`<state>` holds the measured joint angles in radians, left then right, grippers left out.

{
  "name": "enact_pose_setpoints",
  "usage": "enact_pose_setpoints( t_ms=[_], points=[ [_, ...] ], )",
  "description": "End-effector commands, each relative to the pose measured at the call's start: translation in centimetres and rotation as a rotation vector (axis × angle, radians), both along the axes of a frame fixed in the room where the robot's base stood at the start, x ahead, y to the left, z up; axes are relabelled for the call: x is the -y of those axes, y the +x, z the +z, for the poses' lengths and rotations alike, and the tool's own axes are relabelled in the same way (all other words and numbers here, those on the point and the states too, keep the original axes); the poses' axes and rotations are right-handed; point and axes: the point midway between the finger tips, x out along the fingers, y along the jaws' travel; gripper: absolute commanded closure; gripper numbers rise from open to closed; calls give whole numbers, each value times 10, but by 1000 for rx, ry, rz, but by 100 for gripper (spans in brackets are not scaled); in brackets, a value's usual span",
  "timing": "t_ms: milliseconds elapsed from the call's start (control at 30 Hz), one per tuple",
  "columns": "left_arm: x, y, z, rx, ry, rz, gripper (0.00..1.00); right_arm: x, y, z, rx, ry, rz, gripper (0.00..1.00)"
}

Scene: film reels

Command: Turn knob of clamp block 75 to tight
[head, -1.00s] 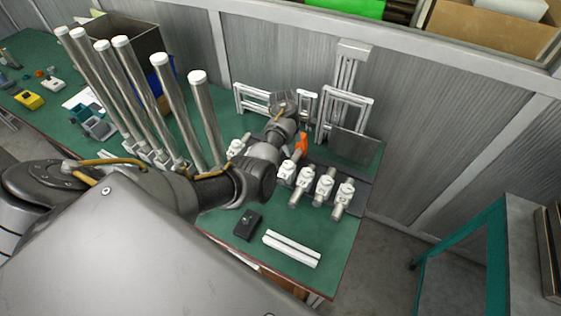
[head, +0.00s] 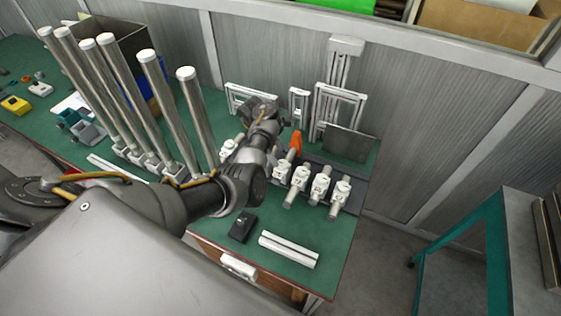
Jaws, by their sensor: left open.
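My left gripper (head: 259,106) is at the far end of my left arm, behind and left of the row, apart from that block. It is open, and its fingertips are hard to make out. My right gripper is not in view.
An orange part (head: 295,143) stands behind the row. White frames (head: 338,108) and a dark plate (head: 347,144) stand at the back. Tall metal posts (head: 198,120) rise at the left. A black box (head: 243,227) and white bars (head: 289,249) lie in front.

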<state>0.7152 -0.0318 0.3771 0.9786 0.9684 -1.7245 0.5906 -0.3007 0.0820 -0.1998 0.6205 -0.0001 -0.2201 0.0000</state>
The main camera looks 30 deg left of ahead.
Motion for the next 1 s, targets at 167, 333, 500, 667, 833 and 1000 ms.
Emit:
enact_pose_setpoints(
  t_ms=[167, 333, 500, 667, 833, 1000],
  points=[
    [10, 3, -25, 1, -2, 0, 41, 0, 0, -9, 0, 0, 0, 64],
    [15, 4, -35, 1, -1, 0, 41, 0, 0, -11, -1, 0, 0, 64],
    [15, 4, -36, 1, 0, 0, 41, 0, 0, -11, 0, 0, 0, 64],
    [15, 4, -36, 1, 0, 0, 45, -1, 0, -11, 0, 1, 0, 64],
    [15, 4, -36, 1, 0, 0, 67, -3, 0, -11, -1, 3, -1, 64],
    [15, 4, -36, 1, 0, 0, 85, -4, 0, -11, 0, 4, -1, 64]
  ],
)
